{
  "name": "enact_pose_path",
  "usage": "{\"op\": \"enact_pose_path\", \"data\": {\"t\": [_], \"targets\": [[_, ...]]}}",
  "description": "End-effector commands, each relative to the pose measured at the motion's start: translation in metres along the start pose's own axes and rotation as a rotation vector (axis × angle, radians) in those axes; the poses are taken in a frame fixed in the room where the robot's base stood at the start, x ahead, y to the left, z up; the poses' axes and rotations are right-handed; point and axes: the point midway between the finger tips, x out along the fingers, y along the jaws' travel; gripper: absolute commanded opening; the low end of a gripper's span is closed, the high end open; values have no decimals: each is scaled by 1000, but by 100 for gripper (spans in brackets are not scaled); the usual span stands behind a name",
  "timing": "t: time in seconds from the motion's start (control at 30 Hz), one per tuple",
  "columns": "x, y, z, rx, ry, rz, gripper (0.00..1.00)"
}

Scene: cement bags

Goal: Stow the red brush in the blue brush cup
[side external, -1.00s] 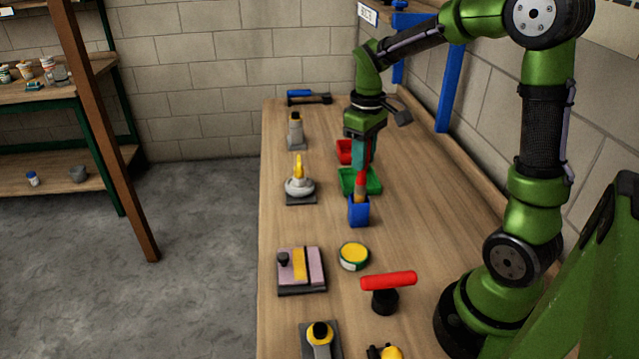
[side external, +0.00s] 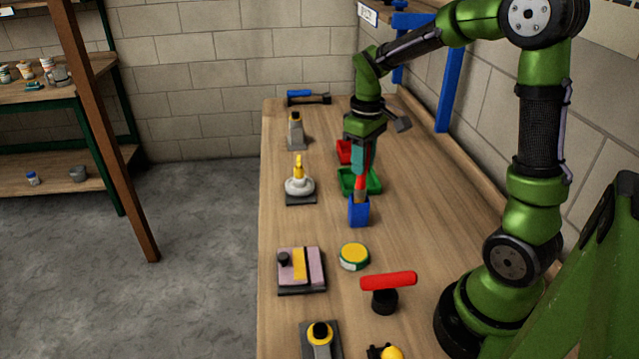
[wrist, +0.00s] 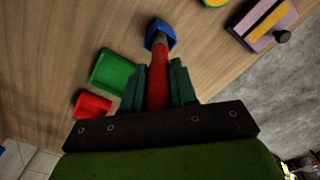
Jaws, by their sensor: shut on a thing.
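The red brush (wrist: 158,78) is held upright between the fingers of my gripper (side external: 360,168), which is shut on its handle; the gripper (wrist: 159,88) also shows in the wrist view. The brush's lower end is at the mouth of the blue brush cup (side external: 358,213) and seems to be inside it; how deep I cannot tell. The cup stands upright on the wooden bench, and in the wrist view the cup (wrist: 160,30) is at the far end of the brush.
A green tray (side external: 373,187) and a red tray (side external: 344,150) lie just behind the cup. A yellow-topped tin (side external: 353,256) and a red-handled tool (side external: 388,281) stand in front. A white-and-yellow tool (side external: 299,185) stands left. Bare bench lies right of the cup.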

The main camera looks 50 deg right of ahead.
Motion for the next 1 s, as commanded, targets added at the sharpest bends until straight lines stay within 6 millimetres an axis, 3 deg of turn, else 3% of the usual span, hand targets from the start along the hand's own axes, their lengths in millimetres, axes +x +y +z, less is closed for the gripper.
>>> {"op": "enact_pose_path", "data": {"t": [1.0], "targets": [[9, 0, 0, 0, -1, -1, 0]]}}
